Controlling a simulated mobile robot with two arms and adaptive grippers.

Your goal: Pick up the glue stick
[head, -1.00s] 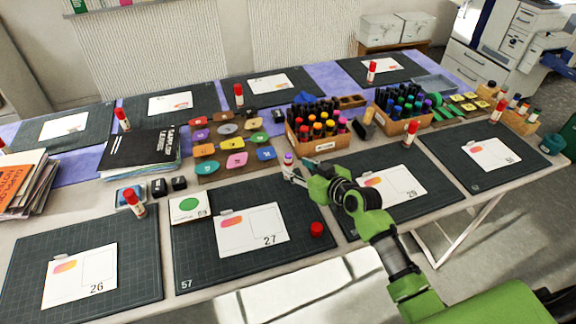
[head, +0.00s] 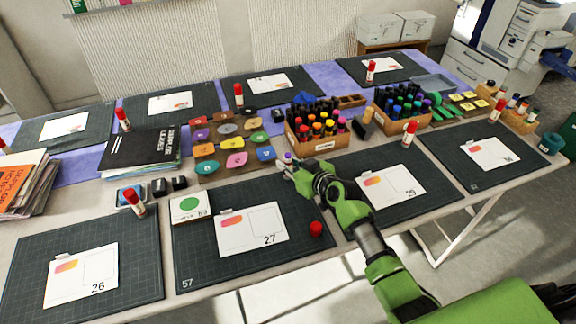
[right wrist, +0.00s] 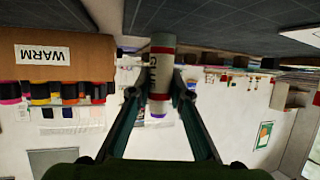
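The glue stick (head: 288,158) is white with a red band and has a purple tip, uncapped. It is upright at the back edge of mat 27, and I cannot tell whether its base touches the surface. My right gripper (head: 289,168) is at the stick, partly covering its lower part. In the right wrist view, which is upside down, the glue stick (right wrist: 160,80) is between the two fingers of the right gripper (right wrist: 160,92), which close in on its sides. A red cap (head: 316,229) lies on the mat with card 27. My left gripper is not in view.
Boxes of markers (head: 318,146) stand right behind the stick; the box reading WARM (right wrist: 60,55) is close in the wrist view. Coloured ink pads (head: 236,160) lie to the left. Other glue sticks with red caps (head: 410,128) stand by the other mats. Mat 27's front is mostly clear.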

